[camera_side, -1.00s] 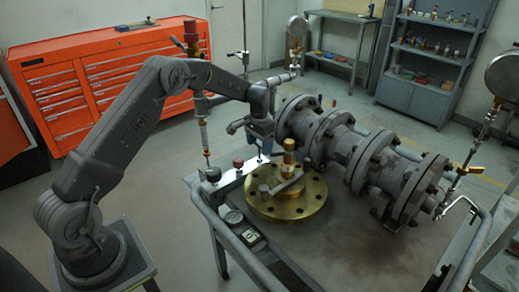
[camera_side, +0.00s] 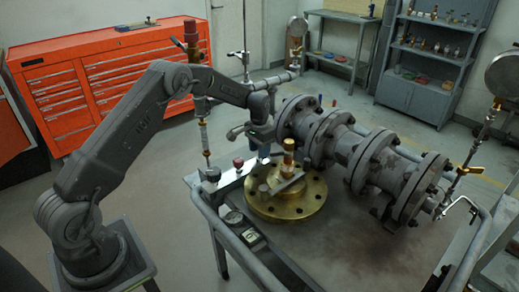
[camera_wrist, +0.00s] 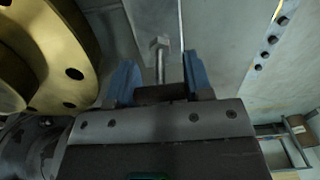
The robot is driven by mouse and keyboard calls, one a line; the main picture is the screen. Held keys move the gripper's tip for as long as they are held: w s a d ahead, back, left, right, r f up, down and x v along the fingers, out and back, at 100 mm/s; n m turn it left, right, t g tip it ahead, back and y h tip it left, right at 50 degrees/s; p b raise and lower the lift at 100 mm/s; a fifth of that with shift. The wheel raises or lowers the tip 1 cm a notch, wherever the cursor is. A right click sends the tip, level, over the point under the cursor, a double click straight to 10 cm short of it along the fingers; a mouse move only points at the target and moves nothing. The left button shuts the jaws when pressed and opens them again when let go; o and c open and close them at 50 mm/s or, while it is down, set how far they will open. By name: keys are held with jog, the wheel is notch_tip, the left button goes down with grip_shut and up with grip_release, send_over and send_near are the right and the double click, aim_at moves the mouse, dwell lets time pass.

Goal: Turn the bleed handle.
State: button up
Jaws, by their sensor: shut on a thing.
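My gripper (camera_side: 265,151) is over the back of the cart, beside the brass flange (camera_side: 308,199) and left of the grey flanged valve body. In the wrist view its two blue fingers (camera_wrist: 160,78) stand on either side of a short metal stem with a bolt-like end, which I take to be the bleed handle (camera_wrist: 160,58). A dark bar lies between the fingers at the stem's base, and the fingers are shut on this piece. In the side view the handle is hidden by the gripper and too small to make out. The brass flange also shows at the wrist view's upper left (camera_wrist: 62,35).
The grey valve body (camera_side: 365,155) lies to the right of the gripper, close by. A thin upright pipe with a gauge fitting (camera_side: 204,135) stands left of the wrist. The cart's tubular rail (camera_side: 262,262) runs along the front.

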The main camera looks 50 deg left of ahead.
jog(key=shift+c, duration=0.3)
jog(key=shift+n, duration=0.4)
jog(key=n, duration=0.2)
jog(key=shift+n, duration=0.4)
jog(key=n, duration=0.4)
jog(key=shift+n, duration=0.3)
jog(key=n, duration=0.4)
jog(key=shift+r+n, duration=0.1)
jog(key=shift+n, duration=2.1)
jog(key=o, duration=0.9)
